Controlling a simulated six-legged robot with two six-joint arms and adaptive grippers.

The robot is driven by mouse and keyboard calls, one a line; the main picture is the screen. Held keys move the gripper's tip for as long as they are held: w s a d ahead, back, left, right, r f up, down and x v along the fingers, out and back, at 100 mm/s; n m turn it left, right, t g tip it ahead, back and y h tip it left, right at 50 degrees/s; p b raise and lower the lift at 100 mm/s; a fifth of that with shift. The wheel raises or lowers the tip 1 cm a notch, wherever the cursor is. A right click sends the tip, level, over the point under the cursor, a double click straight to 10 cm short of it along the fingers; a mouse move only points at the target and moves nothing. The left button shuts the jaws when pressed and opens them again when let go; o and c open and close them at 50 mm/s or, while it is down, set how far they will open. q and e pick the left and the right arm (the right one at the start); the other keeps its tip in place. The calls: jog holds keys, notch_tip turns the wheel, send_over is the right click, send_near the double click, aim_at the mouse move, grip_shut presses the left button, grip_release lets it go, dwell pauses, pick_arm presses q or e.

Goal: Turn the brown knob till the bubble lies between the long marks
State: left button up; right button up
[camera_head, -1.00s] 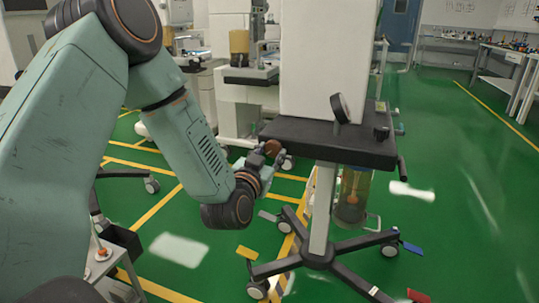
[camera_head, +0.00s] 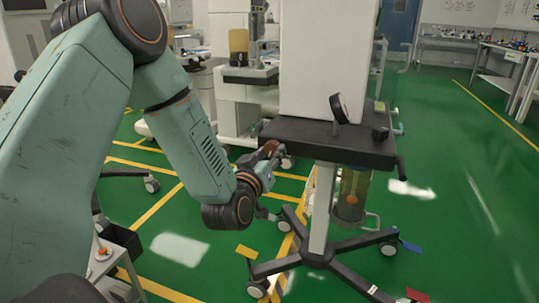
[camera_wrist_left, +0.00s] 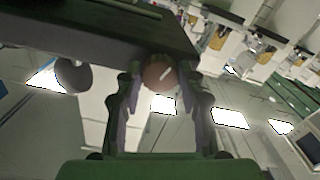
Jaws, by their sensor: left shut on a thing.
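The brown knob (camera_head: 270,146) sits at the left edge of the black shelf (camera_head: 325,138) on the wheeled stand, partly hidden by my gripper. My left gripper (camera_head: 274,153) is shut on it. In the left wrist view the round brown knob (camera_wrist_left: 158,72) lies between the two fingertips of the left gripper (camera_wrist_left: 161,78), below the dark shelf edge. I cannot make out a bubble or long marks in either view. My right gripper is not in view.
A dark round part (camera_head: 340,108) stands up on the shelf in front of the white cabinet (camera_head: 323,60). A clear cylinder (camera_head: 352,190) hangs below the shelf. The stand's wheeled legs (camera_head: 320,256) spread on the green floor. Another machine (camera_head: 240,105) stands behind.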

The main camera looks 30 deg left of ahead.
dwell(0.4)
pick_arm(q)
jog(key=o, duration=1.2)
jog(key=shift+c, duration=0.2)
jog(key=shift+s, duration=0.1)
jog(key=v, duration=0.7)
jog(key=shift+s+d, duration=0.1)
jog(key=shift+s, duration=0.05)
